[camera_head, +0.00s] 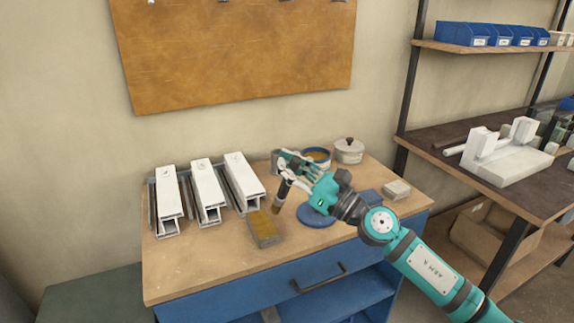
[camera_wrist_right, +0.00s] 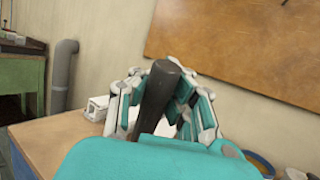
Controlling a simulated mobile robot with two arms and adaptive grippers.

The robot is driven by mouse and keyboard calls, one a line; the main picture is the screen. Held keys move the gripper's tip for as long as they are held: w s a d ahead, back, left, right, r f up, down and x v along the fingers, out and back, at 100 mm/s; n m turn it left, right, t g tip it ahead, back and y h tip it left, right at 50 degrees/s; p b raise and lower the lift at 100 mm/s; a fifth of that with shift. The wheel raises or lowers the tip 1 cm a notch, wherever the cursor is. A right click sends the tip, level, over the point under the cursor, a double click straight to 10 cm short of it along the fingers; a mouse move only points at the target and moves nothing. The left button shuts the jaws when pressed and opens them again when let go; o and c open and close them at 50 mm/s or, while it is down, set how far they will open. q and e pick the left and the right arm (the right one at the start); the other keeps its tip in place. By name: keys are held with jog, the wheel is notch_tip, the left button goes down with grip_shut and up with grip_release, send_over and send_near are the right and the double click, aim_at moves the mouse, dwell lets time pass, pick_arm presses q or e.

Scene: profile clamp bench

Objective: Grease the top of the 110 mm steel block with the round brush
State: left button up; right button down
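My right gripper (camera_head: 287,168) is shut on the dark handle of the round brush (camera_head: 282,191). The brush points down, slightly tilted, with its brownish tip (camera_head: 276,208) low over the bench. The wrist view shows the dark handle (camera_wrist_right: 157,98) between the fingers of my right gripper (camera_wrist_right: 160,88). A steel block (camera_head: 267,239) lies on the bench just left of and in front of the brush tip. Its top is covered yellow-brown, and its sides are grey. The brush tip appears apart from the block. My left gripper is not in view.
Several white profiles (camera_head: 206,187) stand at the bench's left. A blue-rimmed tin with yellow-brown content (camera_head: 318,155) and a lidded pot (camera_head: 349,151) stand behind my gripper. A blue disc (camera_head: 313,217) and a pale block (camera_head: 397,189) lie right. The front left bench top (camera_head: 190,265) is clear.

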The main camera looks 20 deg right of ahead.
jog(key=shift+r, duration=0.5)
notch_tip(320, 180, up, 3)
jog(key=p, duration=0.3)
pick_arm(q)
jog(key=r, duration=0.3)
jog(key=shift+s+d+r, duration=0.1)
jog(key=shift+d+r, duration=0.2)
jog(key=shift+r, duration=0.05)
pick_arm(e)
jog(key=shift+f, duration=0.1)
